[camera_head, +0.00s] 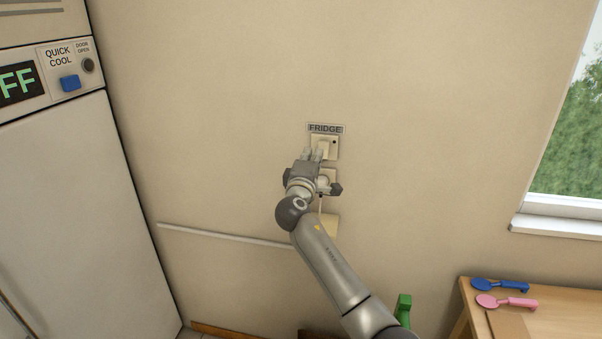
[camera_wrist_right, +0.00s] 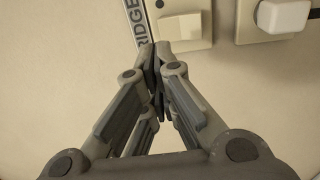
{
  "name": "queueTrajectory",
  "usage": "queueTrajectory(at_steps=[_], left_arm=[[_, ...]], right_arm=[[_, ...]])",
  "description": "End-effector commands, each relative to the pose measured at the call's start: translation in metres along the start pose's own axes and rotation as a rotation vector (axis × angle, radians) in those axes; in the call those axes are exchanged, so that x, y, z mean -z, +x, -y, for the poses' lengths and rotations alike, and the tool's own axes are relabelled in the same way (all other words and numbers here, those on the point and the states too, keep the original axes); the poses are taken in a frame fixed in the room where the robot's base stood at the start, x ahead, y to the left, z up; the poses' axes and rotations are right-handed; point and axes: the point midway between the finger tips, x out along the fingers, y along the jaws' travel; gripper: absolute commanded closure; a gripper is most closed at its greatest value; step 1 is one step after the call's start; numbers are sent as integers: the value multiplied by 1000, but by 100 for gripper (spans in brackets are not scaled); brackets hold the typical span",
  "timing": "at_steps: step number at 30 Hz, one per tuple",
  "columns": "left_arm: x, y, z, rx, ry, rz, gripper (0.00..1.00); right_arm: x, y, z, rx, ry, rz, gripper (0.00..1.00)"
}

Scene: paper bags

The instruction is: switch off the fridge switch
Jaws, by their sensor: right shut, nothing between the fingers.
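The fridge switch (camera_head: 328,143) is a cream wall plate under a grey label reading "FRIDGE" (camera_head: 325,128). A small dark dot shows on the plate's right side. In the right wrist view the switch (camera_wrist_right: 182,28) has a raised rocker and lies just beyond my fingertips. My right gripper (camera_head: 313,153) is shut and empty, with its fingertips at the lower left part of the switch; I cannot tell whether they touch it. The right wrist view shows the closed fingertips (camera_wrist_right: 156,52) beside the plate's lower left corner. My left gripper is not in view.
A socket with a white plug (camera_wrist_right: 283,15) sits below the switch, partly behind my gripper. The fridge (camera_head: 60,180) stands at left, its display reading "FF" at the edge, with a blue button (camera_head: 70,82). A wooden table (camera_head: 560,310) holds blue and pink utensils at lower right.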

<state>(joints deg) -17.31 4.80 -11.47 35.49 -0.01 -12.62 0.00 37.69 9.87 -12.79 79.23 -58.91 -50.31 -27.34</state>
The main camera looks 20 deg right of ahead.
Motion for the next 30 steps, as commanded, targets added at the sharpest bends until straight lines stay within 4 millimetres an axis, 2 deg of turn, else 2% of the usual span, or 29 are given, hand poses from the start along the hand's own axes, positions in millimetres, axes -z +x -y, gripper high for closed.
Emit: queueTrajectory(at_steps=[3,6,15,18,24,30], left_arm=[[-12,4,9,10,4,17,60],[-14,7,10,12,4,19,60],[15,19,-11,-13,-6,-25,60],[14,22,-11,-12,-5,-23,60],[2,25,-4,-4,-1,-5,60],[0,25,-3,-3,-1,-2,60]], right_arm=[[1,-12,-1,0,2,-3,100],[0,-22,-3,0,3,-2,100],[2,-65,-13,-1,3,-4,100],[2,-78,-17,0,3,-4,100],[1,-92,-22,-1,1,-2,100],[0,-94,-23,1,0,-1,100]])
